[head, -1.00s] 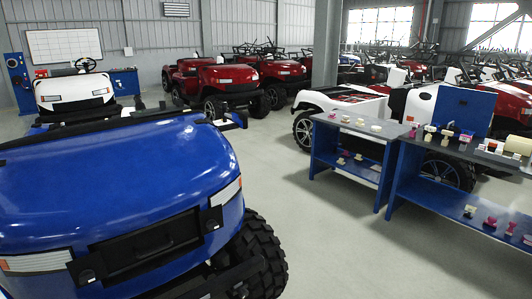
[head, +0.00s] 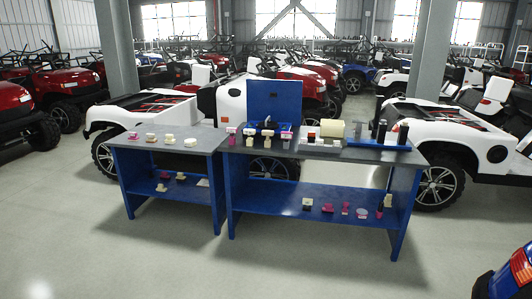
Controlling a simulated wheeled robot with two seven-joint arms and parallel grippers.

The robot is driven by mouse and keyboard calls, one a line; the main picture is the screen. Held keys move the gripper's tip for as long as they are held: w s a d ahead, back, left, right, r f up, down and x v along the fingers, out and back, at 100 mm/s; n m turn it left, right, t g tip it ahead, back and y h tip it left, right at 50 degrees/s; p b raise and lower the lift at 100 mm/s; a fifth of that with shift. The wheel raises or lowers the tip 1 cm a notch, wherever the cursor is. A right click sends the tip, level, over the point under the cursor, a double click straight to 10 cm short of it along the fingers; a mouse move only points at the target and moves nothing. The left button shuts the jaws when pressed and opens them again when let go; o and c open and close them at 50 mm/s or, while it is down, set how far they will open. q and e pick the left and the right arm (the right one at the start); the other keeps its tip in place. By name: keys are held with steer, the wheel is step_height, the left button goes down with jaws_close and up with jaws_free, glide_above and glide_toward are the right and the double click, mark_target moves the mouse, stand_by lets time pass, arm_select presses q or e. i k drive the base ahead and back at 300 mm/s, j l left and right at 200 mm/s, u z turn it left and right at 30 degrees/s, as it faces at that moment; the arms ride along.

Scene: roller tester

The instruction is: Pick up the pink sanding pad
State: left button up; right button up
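Several small pink objects show in the head view, too small to tell which is the pink sanding pad. On the lower shelf of the right bench are a pink piece (head: 328,208), a second upright pink piece (head: 345,208) and a flat pale pinkish disc (head: 362,213). Neither of my grippers is in view.
The left bench (head: 212,150) and right bench (head: 405,160) are blue with grey tops, nearly side by side. White vehicles (head: 440,125) stand close behind them. A grey pillar (head: 431,50) rises behind. Open grey floor lies in front; a blue vehicle corner (head: 508,283) intrudes at lower right.

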mark_target(133, 135)
steer(key=i+u, duration=0.1)
steer(key=i, duration=0.4)
steer(key=i+l+u, duration=0.15)
steer(key=i, duration=0.3)
steer(key=i+l+u, duration=0.1)
steer(key=i, duration=0.4)
steer(key=i+l+u, duration=0.1)
steer(key=i, duration=0.35)
steer(key=i+j+u, duration=0.25)
steer(key=i+u, duration=0.2)
steer(key=i, duration=0.2)
steer(key=i+u, duration=0.5)
steer(key=i, duration=0.15)
steer(key=i+l+u, duration=0.2)
steer(key=i+u, duration=0.25)
steer(key=i, duration=0.2)
steer(key=i+j+z, duration=0.15)
steer(key=i, duration=0.4)
steer(key=i+j+z, duration=0.1)
steer(key=i, duration=0.45)
steer(key=i+j+z, duration=0.15)
steer(key=i, duration=0.35)
